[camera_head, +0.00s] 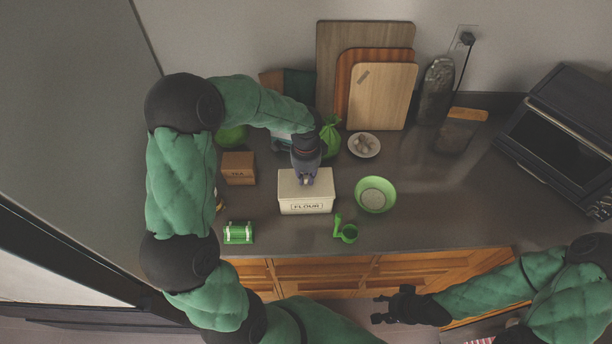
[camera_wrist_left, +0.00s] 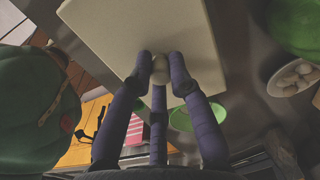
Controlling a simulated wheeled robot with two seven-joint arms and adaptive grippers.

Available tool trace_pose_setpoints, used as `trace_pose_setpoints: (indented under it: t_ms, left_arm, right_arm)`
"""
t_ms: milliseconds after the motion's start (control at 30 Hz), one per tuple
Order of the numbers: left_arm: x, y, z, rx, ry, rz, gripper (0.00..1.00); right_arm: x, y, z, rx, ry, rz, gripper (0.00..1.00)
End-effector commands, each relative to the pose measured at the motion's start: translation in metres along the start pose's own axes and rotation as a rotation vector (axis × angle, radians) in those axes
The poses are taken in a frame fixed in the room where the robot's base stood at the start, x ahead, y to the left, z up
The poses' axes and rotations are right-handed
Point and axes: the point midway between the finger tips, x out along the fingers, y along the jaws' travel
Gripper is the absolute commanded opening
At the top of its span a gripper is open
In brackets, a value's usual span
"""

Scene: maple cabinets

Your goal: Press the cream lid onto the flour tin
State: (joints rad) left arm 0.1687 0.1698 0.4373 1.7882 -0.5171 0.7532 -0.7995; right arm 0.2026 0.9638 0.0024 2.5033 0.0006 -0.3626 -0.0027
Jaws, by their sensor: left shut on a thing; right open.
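The cream flour tin (camera_head: 306,207), a rectangular box with a FLOUR label on its front, stands on the grey counter. The cream lid (camera_head: 288,186) is over its top, apparently level. Whether a thin gap is left under the lid I cannot tell. My left gripper (camera_head: 306,180) comes from above and is shut on the lid's small knob; in the left wrist view its fingers close around the knob (camera_wrist_left: 160,68), with the broad lid (camera_wrist_left: 110,30) beyond. My right gripper (camera_head: 381,309) is open and empty, in front of the counter and away from the tin.
A brown tea box (camera_head: 239,168) and a green-and-white item (camera_head: 238,232) stand left of the tin. A green bowl (camera_head: 387,195) and a small green cup (camera_head: 348,233) are close on its right. Cutting boards (camera_head: 384,92) lean behind. The counter before the toaster oven (camera_head: 565,135) is clear.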

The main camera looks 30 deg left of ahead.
Motion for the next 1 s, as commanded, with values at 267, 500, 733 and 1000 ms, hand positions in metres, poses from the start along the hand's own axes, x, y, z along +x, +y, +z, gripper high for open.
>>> trace_pose_setpoints:
  t_ms: [267, 500, 733, 1000]
  left_arm:
    - [0.003, 0.002, 0.000, 0.001, -0.002, 0.005, 0.00]
    - [0.002, 0.001, 0.000, 0.001, -0.001, 0.003, 0.47]
    - [-0.001, 0.001, 0.000, 0.001, -0.001, 0.002, 0.47]
    - [-0.037, 0.000, -0.001, 0.001, 0.001, -0.002, 0.47]
  right_arm:
    - [0.000, 0.000, 0.000, 0.000, 0.000, 0.000, 0.50]
    - [0.000, 0.000, 0.000, 0.000, 0.000, 0.000, 0.50]
    - [0.000, 0.000, 0.000, 0.000, 0.000, 0.000, 0.50]
    - [0.000, 0.000, 0.000, 0.000, 0.000, 0.000, 0.50]
